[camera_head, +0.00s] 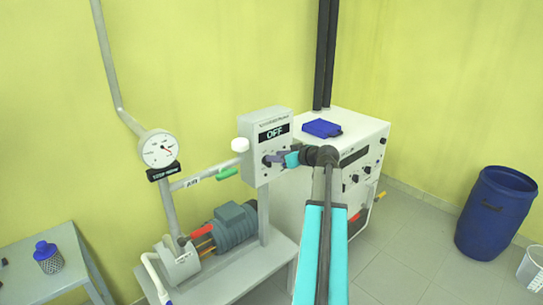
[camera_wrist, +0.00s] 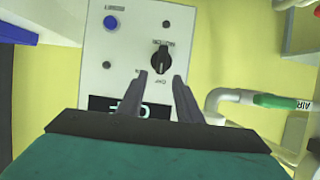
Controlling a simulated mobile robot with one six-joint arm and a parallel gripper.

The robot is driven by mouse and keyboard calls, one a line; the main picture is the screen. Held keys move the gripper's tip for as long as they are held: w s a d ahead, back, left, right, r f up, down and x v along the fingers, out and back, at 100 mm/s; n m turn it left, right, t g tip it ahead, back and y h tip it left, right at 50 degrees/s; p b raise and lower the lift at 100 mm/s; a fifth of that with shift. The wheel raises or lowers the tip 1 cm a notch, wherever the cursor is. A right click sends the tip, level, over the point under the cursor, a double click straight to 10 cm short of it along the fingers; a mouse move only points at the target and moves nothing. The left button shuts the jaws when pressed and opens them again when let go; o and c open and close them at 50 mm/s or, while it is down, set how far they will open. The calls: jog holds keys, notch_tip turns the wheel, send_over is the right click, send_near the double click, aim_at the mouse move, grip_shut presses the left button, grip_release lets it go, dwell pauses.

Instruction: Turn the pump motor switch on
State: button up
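The grey-white pump control box (camera_head: 249,157) is mounted above the motor, and its display (camera_head: 274,132) reads OFF. In the wrist view the box face (camera_wrist: 130,45) appears upside down, with a black rotary knob (camera_wrist: 160,60) and a blue round button (camera_wrist: 110,22). My gripper (camera_wrist: 160,77) is open, its two grey fingers pointing at the knob, one to each side of it. The knob shows just beyond the fingertips; I cannot tell whether they touch it. In the head view my gripper (camera_head: 273,160) is in front of the box's lower face and hides the knob.
A green-grey motor (camera_head: 234,228) and pump sit on a bench below the box. A white cabinet (camera_head: 352,130) bearing a blue item (camera_head: 322,128) stands right. A blue barrel (camera_head: 497,213) is far right.

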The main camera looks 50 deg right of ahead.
jog(key=shift+p+x, duration=0.3)
jog(key=shift+x, duration=1.4)
grip_shut()
